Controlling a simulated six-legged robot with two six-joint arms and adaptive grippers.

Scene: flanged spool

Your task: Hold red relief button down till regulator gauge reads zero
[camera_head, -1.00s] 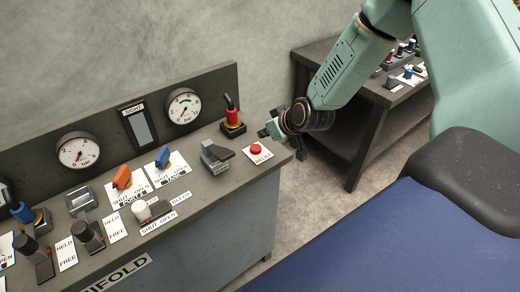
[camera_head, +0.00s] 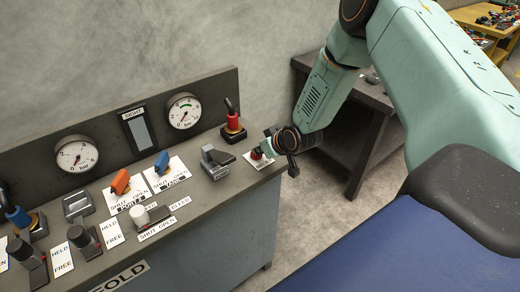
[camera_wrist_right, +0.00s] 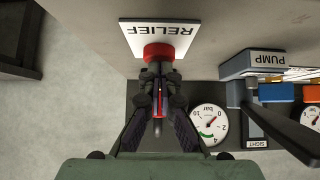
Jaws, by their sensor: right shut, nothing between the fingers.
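The red relief button (camera_head: 256,154) sits on a white label plate (camera_head: 264,163) at the right end of the console top. In the right wrist view the red button (camera_wrist_right: 158,50) stands on the plate marked RELIEF. My right gripper (camera_head: 265,151) is shut and empty, its fingertips (camera_wrist_right: 158,72) at the button's top; I cannot tell whether the button is pressed down. Two round gauges are on the back panel, a right one (camera_head: 184,110) with a green band and a left one (camera_head: 77,154); their exact readings are too small to tell. My left gripper is out of view.
Orange (camera_head: 120,182) and blue (camera_head: 162,162) handles are further left. A dark side table (camera_head: 365,130) stands behind my right arm.

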